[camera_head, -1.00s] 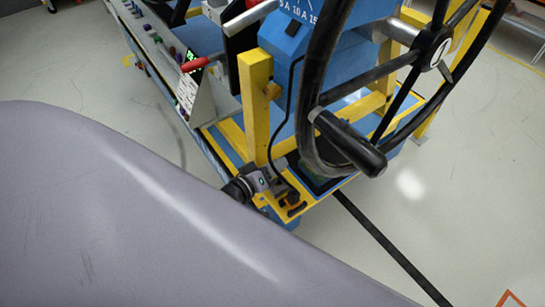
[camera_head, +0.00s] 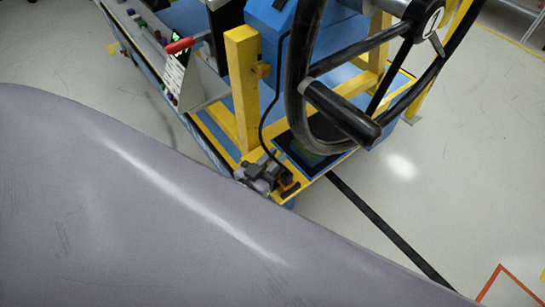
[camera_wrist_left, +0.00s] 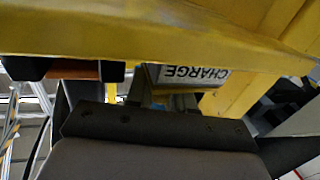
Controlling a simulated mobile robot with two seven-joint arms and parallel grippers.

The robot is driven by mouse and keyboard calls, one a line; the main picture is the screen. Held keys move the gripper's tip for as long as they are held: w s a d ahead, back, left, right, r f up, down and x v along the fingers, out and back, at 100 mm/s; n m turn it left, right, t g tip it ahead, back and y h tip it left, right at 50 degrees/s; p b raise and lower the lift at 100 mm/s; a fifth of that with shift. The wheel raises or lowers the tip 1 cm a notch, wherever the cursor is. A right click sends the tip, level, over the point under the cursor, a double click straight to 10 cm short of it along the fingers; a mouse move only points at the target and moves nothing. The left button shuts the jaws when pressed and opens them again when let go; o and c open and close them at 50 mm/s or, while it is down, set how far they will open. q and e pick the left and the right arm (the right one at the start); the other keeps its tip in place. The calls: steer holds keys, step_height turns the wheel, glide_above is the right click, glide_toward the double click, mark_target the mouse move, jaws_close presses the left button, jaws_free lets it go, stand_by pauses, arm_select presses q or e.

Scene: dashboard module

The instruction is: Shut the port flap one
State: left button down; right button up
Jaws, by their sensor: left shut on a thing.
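My left gripper (camera_head: 265,176) is small in the head view, at the front corner of the yellow and blue frame. It is beside a small black and orange fitting (camera_head: 289,186) there. In the left wrist view, my gripper (camera_wrist_left: 163,98) is shut under a yellow beam, next to a grey piece with a white CHARGE label (camera_wrist_left: 195,75). It appears closed on the port flap at that label, but the flap's edges and angle are mostly hidden by the fingers and the beam. My right gripper is in neither view.
A yellow beam (camera_wrist_left: 150,30) runs close above the gripper. Open floor (camera_head: 440,180) lies to the right.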

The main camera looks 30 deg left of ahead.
arm_select(q)
steer(key=shift+d+f+m, duration=0.1)
steer(key=shift+f+m, duration=0.05)
steer(key=shift+m, duration=0.15)
stand_by(0.4)
steer(key=c, duration=1.1)
jaws_free()
steer(key=shift+s, duration=0.1)
steer(key=s, duration=0.4)
steer(key=s+a, duration=0.1)
steer(key=s, duration=0.2)
steer(key=shift+p, duration=0.35)
